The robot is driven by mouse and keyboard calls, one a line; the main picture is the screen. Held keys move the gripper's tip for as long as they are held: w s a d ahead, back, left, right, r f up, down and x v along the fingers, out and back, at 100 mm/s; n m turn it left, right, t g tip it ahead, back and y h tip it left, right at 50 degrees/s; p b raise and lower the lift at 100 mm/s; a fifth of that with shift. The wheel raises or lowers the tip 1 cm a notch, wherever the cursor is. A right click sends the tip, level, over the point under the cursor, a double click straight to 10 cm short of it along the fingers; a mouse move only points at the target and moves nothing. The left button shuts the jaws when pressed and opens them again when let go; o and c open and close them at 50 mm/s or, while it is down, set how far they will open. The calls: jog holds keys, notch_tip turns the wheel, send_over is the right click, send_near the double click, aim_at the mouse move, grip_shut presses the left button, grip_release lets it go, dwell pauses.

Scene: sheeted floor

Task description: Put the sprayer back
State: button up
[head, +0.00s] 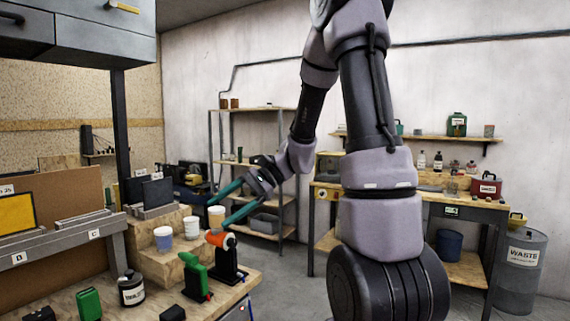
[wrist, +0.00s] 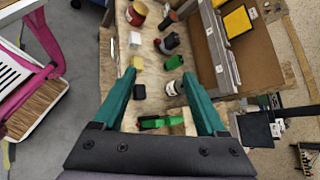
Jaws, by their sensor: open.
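A green trigger-shaped thing (head: 196,276), which looks like the sprayer, stands near the right edge of the wooden bench in the head view. An orange-topped item with a black body (head: 226,256) is right beside it. In the wrist view a green piece (wrist: 160,122) shows low between my fingers; I cannot tell for sure that it is the same thing. My gripper (head: 218,214) is open and appears empty, its teal fingers pointing down-left above the bench's right side. Its fingers spread wide in the wrist view (wrist: 160,78).
The bench (head: 152,303) also holds a white-labelled jar (head: 131,288), a green can (head: 88,303) and small black blocks. Several cups, including a white-blue one (head: 163,239), stand on wooden steps. A board rack (head: 60,237) is behind. Shelves and a waste drum (head: 521,270) stand farther right.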

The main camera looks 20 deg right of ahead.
jog(key=s+d+r+n+t+h, duration=0.6)
jog(key=s+d+r+h, duration=0.3)
jog(key=s+r, duration=0.3)
jog(key=shift+s+d+r+t+h, duration=0.2)
jog(key=shift+s+d+t+h, duration=0.25)
jog(key=shift+d+t, duration=0.2)
dwell(0.4)
